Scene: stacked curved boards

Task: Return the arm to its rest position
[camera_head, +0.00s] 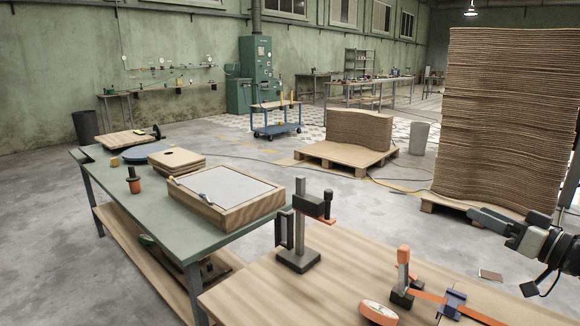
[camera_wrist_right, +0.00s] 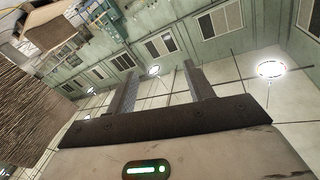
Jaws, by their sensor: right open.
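My right arm comes in at the right edge of the head view. Its gripper (camera_head: 480,218) hangs in the air beyond the right end of the wooden workbench (camera_head: 275,290), in front of the tall board stack (camera_head: 505,120). In the right wrist view the gripper (camera_wrist_right: 160,82) has its two fingers apart. Nothing is between them. Behind the fingers are windows and ceiling lamps, so the wrist is tilted. My left gripper is not in view.
A black clamp stand (camera_head: 298,255), an orange-handled tool (camera_head: 403,285) and a tape measure (camera_head: 378,313) are on the workbench. A green table (camera_head: 180,222) stands at left. A low board stack (camera_head: 360,131) sits on a pallet behind. Open floor lies between.

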